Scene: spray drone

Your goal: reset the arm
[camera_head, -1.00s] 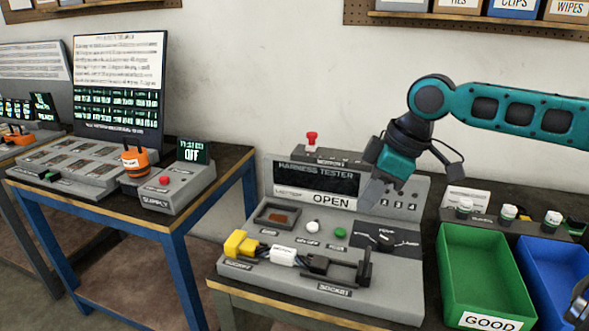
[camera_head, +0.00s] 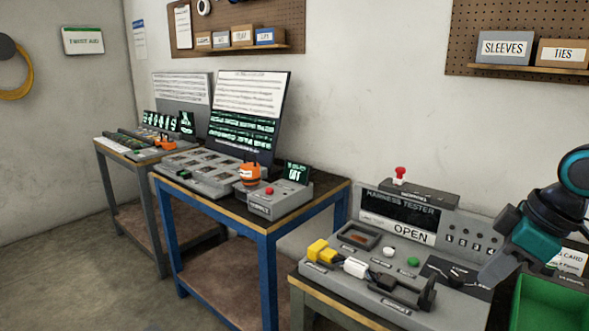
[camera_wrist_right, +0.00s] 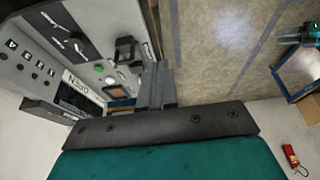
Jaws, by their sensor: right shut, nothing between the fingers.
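My right arm comes in from the right edge of the head view. Its dark and teal wrist hangs down with the right gripper (camera_head: 492,272) pointing down-left, in front of the right part of the harness tester (camera_head: 420,262). The gripper is shut and empty. In the right wrist view the grey fingers (camera_wrist_right: 157,85) are together, and the tester panel (camera_wrist_right: 85,60) with its OPEN sign lies to their left. I cannot tell from the views how far the fingers are from the panel.
A yellow connector (camera_head: 318,250) and a white one (camera_head: 355,267) sit on the tester. A green bin (camera_head: 545,305) stands at the right. A blue-framed table (camera_head: 268,240) with an orange pot-like item (camera_head: 250,174) stands to the left. Floor is clear at lower left.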

